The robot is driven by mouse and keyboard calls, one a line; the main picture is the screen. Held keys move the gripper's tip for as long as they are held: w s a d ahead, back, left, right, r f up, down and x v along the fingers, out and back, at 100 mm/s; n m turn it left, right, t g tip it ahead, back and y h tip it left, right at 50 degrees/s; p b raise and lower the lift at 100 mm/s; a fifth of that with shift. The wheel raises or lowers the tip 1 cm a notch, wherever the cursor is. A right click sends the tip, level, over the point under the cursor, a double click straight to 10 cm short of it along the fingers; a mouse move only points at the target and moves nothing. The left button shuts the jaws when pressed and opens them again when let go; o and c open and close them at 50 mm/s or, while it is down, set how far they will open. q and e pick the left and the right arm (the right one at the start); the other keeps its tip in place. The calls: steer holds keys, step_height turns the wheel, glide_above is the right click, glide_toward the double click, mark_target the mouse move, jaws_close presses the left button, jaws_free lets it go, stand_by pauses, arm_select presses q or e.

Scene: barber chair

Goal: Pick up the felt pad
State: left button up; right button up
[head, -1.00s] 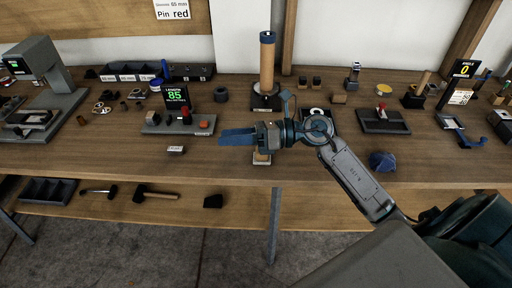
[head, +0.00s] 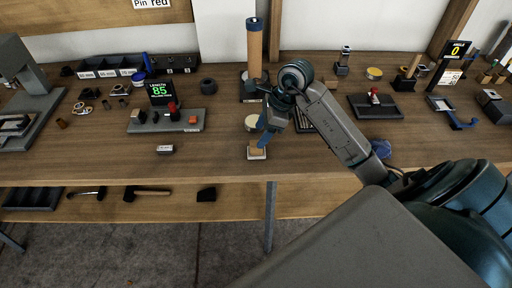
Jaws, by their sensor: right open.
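A small square tan pad, which I take for the felt pad (head: 257,152), sits on a pale block near the front edge of the workbench. My right gripper (head: 265,138) points down just above and behind it, its blue fingers partly overlapping the pad's far edge in the head view. The right gripper is open with nothing seen in it; the gap between the fingers is hard to see from here. I cannot tell whether the fingers touch the pad. My left gripper is not in view.
A round pale disc (head: 252,122) lies just behind the gripper, with a tall brown cylinder (head: 254,60) on a dark base beyond. A small labelled block (head: 165,150) is to the left, below a length gauge (head: 160,93). A blue object (head: 381,149) lies right. The front strip between is mostly clear.

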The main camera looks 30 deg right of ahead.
mark_target(256, 149)
steer(key=x, duration=0.1)
steer(key=p+x, duration=0.1)
steer(key=x, duration=0.3)
steer(key=shift+s+p, duration=0.3)
steer(key=shift+p, duration=0.1)
steer(key=shift+w+f, duration=0.1)
steer(key=shift+f, duration=0.3)
steer(key=c, duration=1.1)
